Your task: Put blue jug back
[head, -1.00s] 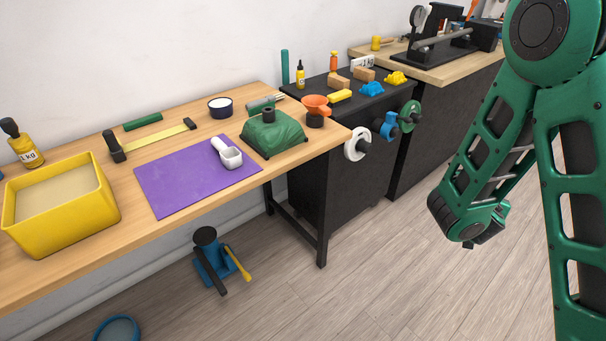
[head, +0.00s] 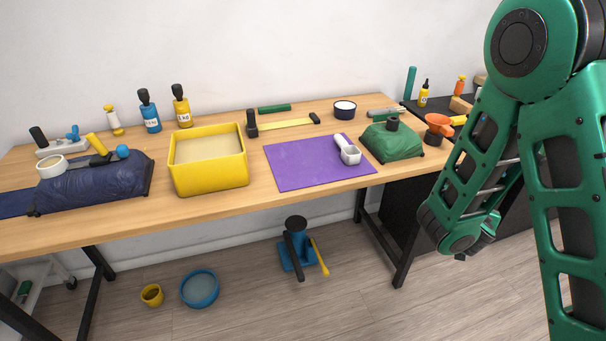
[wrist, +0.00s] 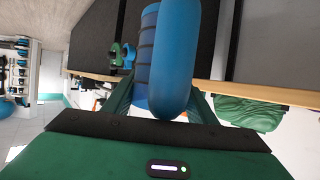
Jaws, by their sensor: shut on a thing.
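The blue jug (wrist: 176,58) fills the middle of the wrist view, close to the camera. A smooth rounded blue part stands in front of a banded blue part. My gripper (wrist: 163,103) is shut on it, with a dark green finger on each side. The jug's far end is cut off by the top edge of the wrist view. In the head view my gripper and the jug do not show; only my green arm fills the right side.
The wooden table (head: 225,208) carries a yellow bin (head: 210,180), a purple mat (head: 310,172), a green bag (head: 392,145), a dark blue bag (head: 95,187), a blue bottle (head: 150,115) and a yellow bottle (head: 182,110). A blue basin (head: 200,290) and a blue-black stand (head: 297,250) are on the floor.

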